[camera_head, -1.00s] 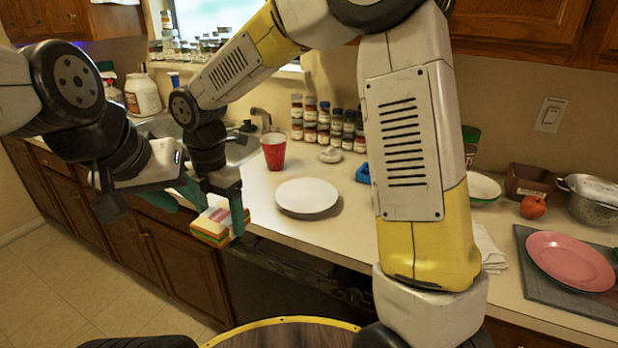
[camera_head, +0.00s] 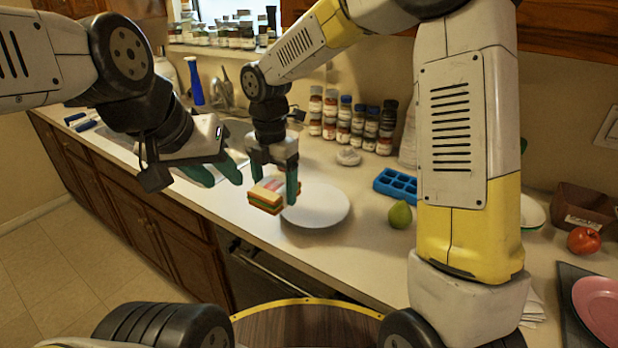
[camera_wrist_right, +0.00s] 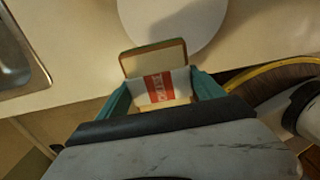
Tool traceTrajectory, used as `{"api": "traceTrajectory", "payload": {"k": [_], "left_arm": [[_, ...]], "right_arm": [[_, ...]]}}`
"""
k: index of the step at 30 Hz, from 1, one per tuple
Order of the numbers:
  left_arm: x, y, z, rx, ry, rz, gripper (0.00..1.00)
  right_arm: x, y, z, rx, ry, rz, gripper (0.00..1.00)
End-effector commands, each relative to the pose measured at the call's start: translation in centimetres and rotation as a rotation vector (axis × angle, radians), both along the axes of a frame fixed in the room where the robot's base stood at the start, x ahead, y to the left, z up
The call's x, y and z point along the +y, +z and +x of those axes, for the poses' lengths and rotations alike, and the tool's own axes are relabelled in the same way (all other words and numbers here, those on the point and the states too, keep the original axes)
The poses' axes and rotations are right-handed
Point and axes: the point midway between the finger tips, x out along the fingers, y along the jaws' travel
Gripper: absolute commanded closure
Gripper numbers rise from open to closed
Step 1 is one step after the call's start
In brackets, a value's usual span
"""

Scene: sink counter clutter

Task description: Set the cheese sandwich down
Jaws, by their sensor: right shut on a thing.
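The cheese sandwich (camera_head: 266,199) has pale bread, green and orange layers and a white wrap with a red label. My right gripper (camera_head: 274,182) is shut on it from above, one finger on each side. The sandwich is at the left edge of the white plate (camera_head: 322,209) and overlaps its rim in the head view; I cannot tell whether it touches. The right wrist view shows the sandwich (camera_wrist_right: 152,61) between the teal fingers of the right gripper (camera_wrist_right: 160,95), with the plate (camera_wrist_right: 175,22) just beyond. My left gripper (camera_head: 216,174) is empty, its fingers apart, left of the sandwich.
A green pear (camera_head: 400,215) and a blue ice tray (camera_head: 396,185) are right of the plate. Several spice jars (camera_head: 345,121) line the wall. The sink (camera_head: 238,130) is behind the grippers. The counter's front edge runs close below the sandwich and plate.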

Motion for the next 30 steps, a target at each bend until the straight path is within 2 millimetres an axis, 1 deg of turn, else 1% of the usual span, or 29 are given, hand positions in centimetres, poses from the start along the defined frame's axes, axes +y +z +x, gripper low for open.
{"api": "traceTrajectory", "payload": {"k": [1, 6, 9, 12, 17, 25, 30], "left_arm": [[0.0, 0.0, 0.0, 0.0, 0.0, 0.0, 0.64], [0.0, 0.0, 0.0, 0.0, 0.0, 0.0, 0.64], [0.0, 0.0, 0.0, 0.0, 0.0, 0.0, 0.64], [0.0, 0.0, 0.0, 0.0, 0.0, 0.0, 0.64], [0.0, 0.0, 0.0, 0.0, 0.0, 0.0, 0.64], [0.0, 0.0, 0.0, 0.0, 0.0, 0.0, 0.64], [0.0, 0.0, 0.0, 0.0, 0.0, 0.0, 0.64]], "right_arm": [[-1.0, -0.1, 1.0, -0.001, -0.005, 0.001, 0.69], [-4.3, -0.6, 4.2, 0.001, -0.005, 0.001, 0.69], [-5.8, -0.8, 5.7, -0.001, -0.003, 0.001, 0.69], [-6.8, -0.9, 6.7, -0.001, -0.001, 0.002, 0.69], [-7.4, -1.2, 7.1, 0.001, 0.001, 0.001, 0.69], [-7.4, -4.4, 7.1, 0.002, 0.002, -0.001, 0.69], [-7.3, -4.5, 7.1, -0.001, 0.001, 0.0, 0.69]]}}
